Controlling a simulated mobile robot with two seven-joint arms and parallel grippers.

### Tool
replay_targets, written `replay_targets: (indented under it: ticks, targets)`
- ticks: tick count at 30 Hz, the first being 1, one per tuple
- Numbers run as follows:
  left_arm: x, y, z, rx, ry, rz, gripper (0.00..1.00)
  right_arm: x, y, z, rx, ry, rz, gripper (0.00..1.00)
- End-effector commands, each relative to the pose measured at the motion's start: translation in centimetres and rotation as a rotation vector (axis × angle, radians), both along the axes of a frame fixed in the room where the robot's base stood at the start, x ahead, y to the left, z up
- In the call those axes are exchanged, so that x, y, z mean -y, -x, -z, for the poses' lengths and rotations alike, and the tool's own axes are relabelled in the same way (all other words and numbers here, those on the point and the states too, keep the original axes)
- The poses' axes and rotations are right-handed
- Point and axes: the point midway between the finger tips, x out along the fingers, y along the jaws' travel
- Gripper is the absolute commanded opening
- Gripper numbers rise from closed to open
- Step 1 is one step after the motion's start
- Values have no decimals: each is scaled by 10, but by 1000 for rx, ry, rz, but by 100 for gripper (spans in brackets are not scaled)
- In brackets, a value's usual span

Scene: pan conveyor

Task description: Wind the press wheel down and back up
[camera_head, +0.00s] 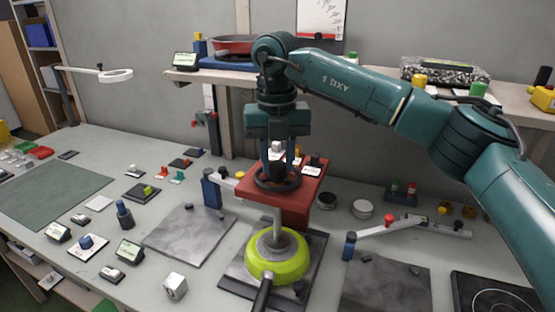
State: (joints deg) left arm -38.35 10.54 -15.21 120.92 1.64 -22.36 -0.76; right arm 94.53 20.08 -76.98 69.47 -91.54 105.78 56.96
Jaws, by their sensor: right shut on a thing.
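The press has a red head block (312,190) with a dark ring-shaped press wheel (262,183) at its top. My right gripper (278,172) comes down from above and is shut on the wheel; its fingers partly hide the wheel's hub. Under the head, a grey shaft (277,222) goes down to a round plate inside a lime green pan (262,266). The pan sits on a dark base plate (236,275), with its black handle towards the front. My left gripper is not in view.
A red pan (232,44) stands on the back shelf. Grey flat plates lie left (188,236) and right (392,290) of the press. Small tins (362,208) stand to the right. Several small blocks and displays cover the left table, beside a green mat (45,197).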

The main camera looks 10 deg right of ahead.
Motion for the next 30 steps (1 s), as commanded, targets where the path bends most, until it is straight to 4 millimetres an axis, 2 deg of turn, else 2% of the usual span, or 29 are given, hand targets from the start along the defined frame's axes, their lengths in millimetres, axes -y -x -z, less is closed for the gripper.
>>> replay_targets:
  ticks: [9, 23, 24, 30]
  targets:
    - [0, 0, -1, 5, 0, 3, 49, 0, 0, -1, 2, 0, 91, 7]
    - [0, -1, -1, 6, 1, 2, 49, 0, 0, -1, 2, 0, 100, 7]
    - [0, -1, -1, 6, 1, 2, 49, 0, 0, -1, 2, 0, 100, 33]
    - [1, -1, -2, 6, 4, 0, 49, 0, 0, -1, 1, 0, 99, 50]
